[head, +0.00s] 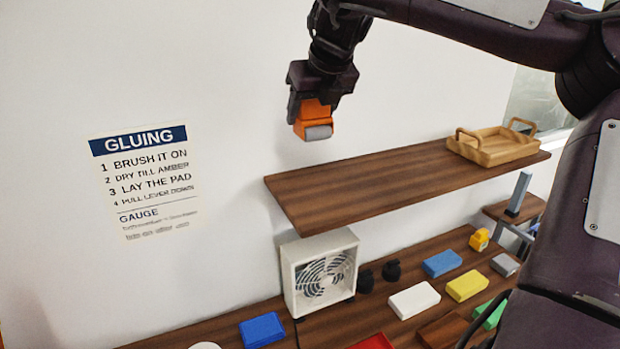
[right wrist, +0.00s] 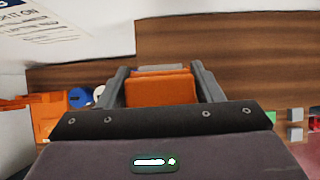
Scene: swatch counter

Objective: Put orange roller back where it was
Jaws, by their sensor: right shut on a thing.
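The orange roller (head: 313,118) has an orange body and a grey roll at its lower end. My right gripper (head: 316,104) is shut on it and holds it in the air, in front of the wall and above the left end of the brown wall shelf (head: 385,188). In the right wrist view the roller (right wrist: 161,88) sits between the two fingers of my right gripper (right wrist: 162,84), with the shelf (right wrist: 230,55) beyond it. My left gripper is not in view.
A wooden tray (head: 494,148) stands at the shelf's right end; its left part is bare. Below, a white fan (head: 320,272), black items (head: 391,270), and blue (head: 442,263), white (head: 414,300) and yellow (head: 467,286) blocks stand on the counter. A gluing sign (head: 145,180) hangs left.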

